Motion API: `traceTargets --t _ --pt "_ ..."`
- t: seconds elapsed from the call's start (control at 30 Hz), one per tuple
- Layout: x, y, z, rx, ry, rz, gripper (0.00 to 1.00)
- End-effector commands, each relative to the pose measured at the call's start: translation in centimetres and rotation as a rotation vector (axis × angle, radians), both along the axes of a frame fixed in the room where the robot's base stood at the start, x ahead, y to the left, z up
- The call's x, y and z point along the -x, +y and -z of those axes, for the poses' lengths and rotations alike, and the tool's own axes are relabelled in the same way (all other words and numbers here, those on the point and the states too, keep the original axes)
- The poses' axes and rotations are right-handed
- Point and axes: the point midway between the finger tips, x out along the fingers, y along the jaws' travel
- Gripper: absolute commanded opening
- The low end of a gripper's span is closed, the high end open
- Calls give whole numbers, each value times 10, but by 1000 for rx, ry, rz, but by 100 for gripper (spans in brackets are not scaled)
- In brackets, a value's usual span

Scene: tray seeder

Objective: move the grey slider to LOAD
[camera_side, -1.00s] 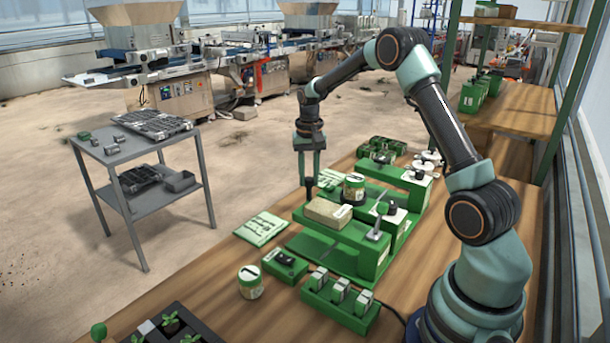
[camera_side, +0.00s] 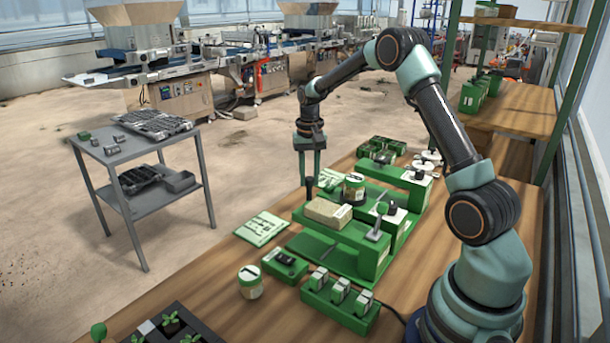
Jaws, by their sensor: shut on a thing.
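My gripper (camera_side: 309,180) points straight down at the far left corner of the green fixture (camera_side: 346,262). Its fingers are shut on a small dark grey upright knob (camera_side: 309,188), which looks like the handle of the grey slider. The slider's track and any LOAD mark are hidden or too small to read. A grey lever (camera_side: 377,226) stands tilted on the fixture's near right block, apart from my gripper.
A cardboard-coloured box (camera_side: 328,213) and a jar (camera_side: 354,187) sit on the fixture close to my gripper. Another jar (camera_side: 250,282), a green rack (camera_side: 340,304) and a flat green-and-white card (camera_side: 262,229) lie on the wooden bench nearer the camera.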

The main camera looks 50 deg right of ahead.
Motion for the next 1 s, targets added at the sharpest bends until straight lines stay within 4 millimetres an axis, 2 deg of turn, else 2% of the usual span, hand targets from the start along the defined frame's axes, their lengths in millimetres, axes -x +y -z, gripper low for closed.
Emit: traceTargets --t 0.3,0.43,0.6,0.9,0.93,1.0 --pt "0 -67 0 1 -1 7 0" --pt "0 -87 -1 1 -2 5 0" --pt "0 -99 -2 1 -3 2 0" --pt "0 -99 -2 1 -3 1 0" --pt "0 -99 -2 1 -3 1 38" --pt "0 -99 -2 1 -3 1 61"
